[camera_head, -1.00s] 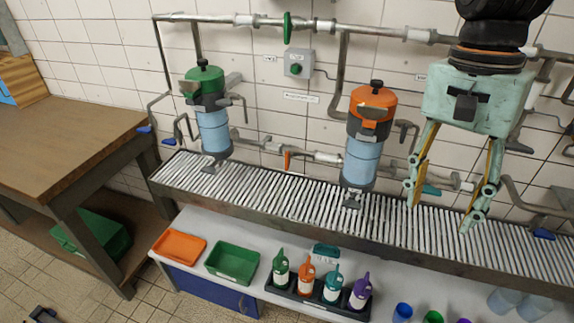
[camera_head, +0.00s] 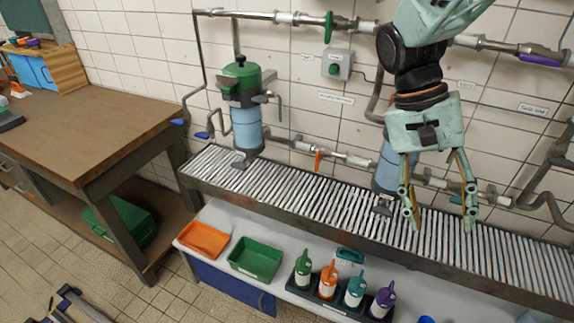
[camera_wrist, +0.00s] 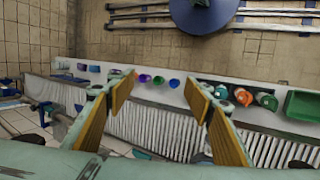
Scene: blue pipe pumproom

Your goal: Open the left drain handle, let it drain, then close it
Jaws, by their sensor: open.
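Two blue handles, one on the outer pipe (camera_head: 179,122) and one beside it (camera_head: 202,135), sit left of the green-topped filter (camera_head: 241,85). An orange handle (camera_head: 318,160) hangs on the low pipe between the two filters. A teal handle (camera_head: 457,200) is at the right, partly behind my fingers. I cannot tell which one is the left drain handle. My gripper (camera_head: 440,213) is open and empty, pointing down in front of the second filter (camera_head: 387,170), whose top is hidden by my arm. The wrist view shows nothing between the fingers (camera_wrist: 160,85); no drain handle is clear there.
A slatted grating (camera_head: 310,203) runs along the wall. Below it, a shelf holds an orange tray (camera_head: 203,240), a green tray (camera_head: 256,258) and several bottles (camera_head: 354,288). A wooden table (camera_head: 80,130) stands at the left. Pipes and a switch box (camera_head: 337,63) are on the wall.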

